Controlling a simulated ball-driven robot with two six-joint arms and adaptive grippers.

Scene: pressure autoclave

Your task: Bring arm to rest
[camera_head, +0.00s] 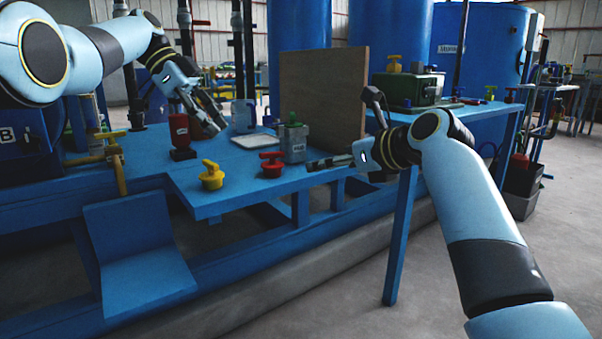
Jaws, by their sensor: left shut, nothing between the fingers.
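My left arm comes in from the upper left. Its gripper (213,122) is shut and empty, tilted down over the blue table, above and right of a dark red bottle-like object (180,135). My right arm comes in from the lower right.
The blue table (228,190) holds a yellow-handled knob (211,176), a red-handled knob (271,166) and an upright brown board (325,95). A green box (408,88) stands on the table at the right. Large blue tanks (478,45) stand behind.

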